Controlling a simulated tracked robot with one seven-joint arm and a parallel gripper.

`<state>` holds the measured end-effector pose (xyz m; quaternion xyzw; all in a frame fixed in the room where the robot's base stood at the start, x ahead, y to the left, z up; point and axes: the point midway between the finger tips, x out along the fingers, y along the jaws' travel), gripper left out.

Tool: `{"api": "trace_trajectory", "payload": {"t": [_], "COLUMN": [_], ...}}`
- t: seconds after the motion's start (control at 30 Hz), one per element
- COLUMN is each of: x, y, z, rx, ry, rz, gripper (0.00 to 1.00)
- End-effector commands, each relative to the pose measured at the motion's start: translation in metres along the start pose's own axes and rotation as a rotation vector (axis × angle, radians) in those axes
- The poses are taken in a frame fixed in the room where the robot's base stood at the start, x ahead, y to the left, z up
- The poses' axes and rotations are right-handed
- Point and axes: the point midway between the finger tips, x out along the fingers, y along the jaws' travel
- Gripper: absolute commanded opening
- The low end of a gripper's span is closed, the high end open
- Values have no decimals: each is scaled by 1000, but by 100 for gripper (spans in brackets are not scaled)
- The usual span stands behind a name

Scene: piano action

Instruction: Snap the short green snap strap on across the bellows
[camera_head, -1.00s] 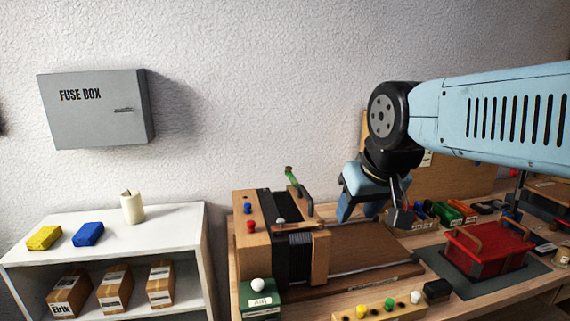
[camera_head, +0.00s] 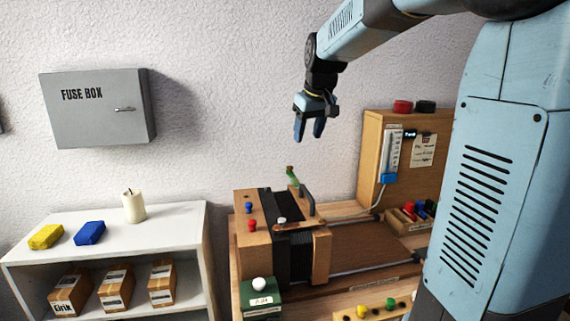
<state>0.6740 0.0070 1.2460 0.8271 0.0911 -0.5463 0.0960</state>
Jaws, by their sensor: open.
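The short green strap (camera_head: 292,176) sticks up, tilted, at the back of the wooden bellows unit; how its lower end is held is too small to tell. The dark pleated bellows (camera_head: 300,255) sits between a wooden block on the left (camera_head: 252,232) and a wooden board on the right (camera_head: 321,256). A thin brown bar (camera_head: 300,219) lies across its top. My gripper (camera_head: 309,136) is open and empty, pointing down in the air above and slightly right of the green strap, clearly apart from it.
A dark upright handle (camera_head: 309,203) stands beside the strap. A wooden panel (camera_head: 372,150) with a blue-based gauge stands at the back right. A green box with a white knob (camera_head: 260,294) is at the front. My arm hides the right of the bench.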

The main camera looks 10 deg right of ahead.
Motion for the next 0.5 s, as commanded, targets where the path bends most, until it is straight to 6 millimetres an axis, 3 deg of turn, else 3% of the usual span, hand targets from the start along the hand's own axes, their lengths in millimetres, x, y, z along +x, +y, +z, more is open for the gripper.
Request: {"api": "trace_trajectory", "payload": {"t": [0.2, 0.5], "x": [45, 89], "y": [30, 59], "z": [-62, -110], "rx": [-50, -95], "ry": [-9, -3], "rz": [-49, -98], "gripper": [52, 52]}}
